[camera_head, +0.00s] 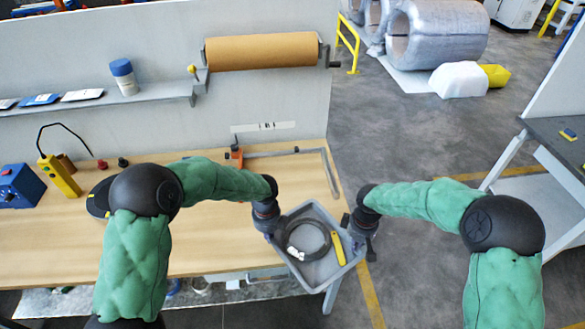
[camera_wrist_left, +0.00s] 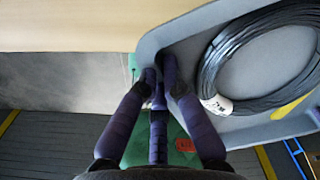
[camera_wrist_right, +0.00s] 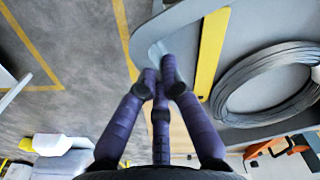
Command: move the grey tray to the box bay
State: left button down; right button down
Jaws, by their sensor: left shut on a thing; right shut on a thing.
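The grey tray (camera_head: 318,270) is held between my two grippers at the right end of the wooden workbench, tilted in the head view. Inside it lie a dark wire coil (camera_head: 291,226) with a white tag (camera_head: 295,253) and a yellow strip (camera_head: 338,248). My left gripper (camera_head: 272,232) is shut on the tray's left rim; the left wrist view shows its fingers (camera_wrist_left: 160,80) at the tray wall. My right gripper (camera_head: 353,240) is shut on the right rim; its fingers (camera_wrist_right: 160,72) meet the wall beside the yellow strip. No box bay can be told for sure.
The wooden workbench (camera_head: 230,225) holds an orange-handled clamp bar (camera_head: 270,154) and a yellow pendant (camera_head: 60,176). A brown paper roll (camera_head: 262,51) hangs on the back panel. A dark-topped table (camera_head: 550,140) stands at the right. Grey floor (camera_head: 430,140) lies clear between them.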

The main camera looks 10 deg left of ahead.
aim_at(299, 199)
jog(key=i+j, duration=0.2)
jog(key=i, duration=0.2)
jog(key=i+j, duration=0.15)
jog(key=i, duration=0.3)
